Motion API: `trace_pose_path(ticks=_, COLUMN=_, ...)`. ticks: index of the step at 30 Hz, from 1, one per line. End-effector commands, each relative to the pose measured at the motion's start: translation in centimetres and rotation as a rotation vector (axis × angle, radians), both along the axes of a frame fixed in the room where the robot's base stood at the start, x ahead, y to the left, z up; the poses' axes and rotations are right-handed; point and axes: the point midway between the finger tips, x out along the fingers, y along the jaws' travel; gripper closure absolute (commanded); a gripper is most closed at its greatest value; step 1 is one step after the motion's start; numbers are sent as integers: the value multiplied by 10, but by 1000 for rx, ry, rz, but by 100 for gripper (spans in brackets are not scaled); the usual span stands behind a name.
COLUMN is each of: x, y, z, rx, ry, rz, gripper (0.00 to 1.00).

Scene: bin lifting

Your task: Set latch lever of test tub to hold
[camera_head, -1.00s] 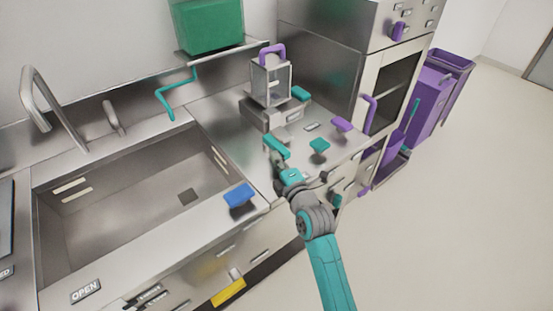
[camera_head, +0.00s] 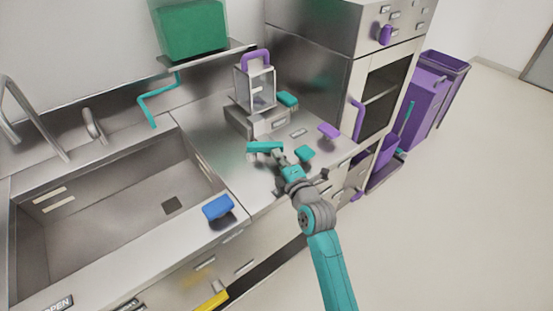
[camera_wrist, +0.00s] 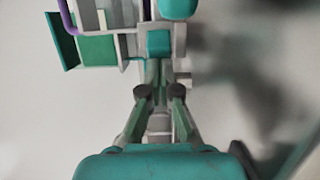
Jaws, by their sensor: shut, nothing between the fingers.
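A clear box with a purple handle (camera_head: 255,88), which looks like the test tub, stands upright on a grey base (camera_head: 240,121) on the steel counter. A teal pad (camera_head: 288,100) is at its right side. In the wrist view, a teal block in a grey bracket (camera_wrist: 158,43) sits just ahead of my fingers; it may be the latch lever, but its setting cannot be told. My gripper (camera_wrist: 158,72) is shut and empty, with its tips close to the bracket; contact cannot be told. In the head view my arm's end is in front of the base, its fingertips unclear.
A sink (camera_head: 115,205) lies to the left, with a blue pad (camera_head: 217,207) at its front right. A teal pad (camera_head: 305,153) and a purple pad (camera_head: 328,131) are near the counter's right front.

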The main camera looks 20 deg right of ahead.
Motion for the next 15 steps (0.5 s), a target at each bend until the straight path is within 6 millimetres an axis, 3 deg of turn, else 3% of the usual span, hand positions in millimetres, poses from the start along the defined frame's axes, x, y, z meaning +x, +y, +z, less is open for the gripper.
trace_pose_path(ticks=15, x=24, y=-17, z=0, rx=0, ry=0, rz=-1, gripper=100)
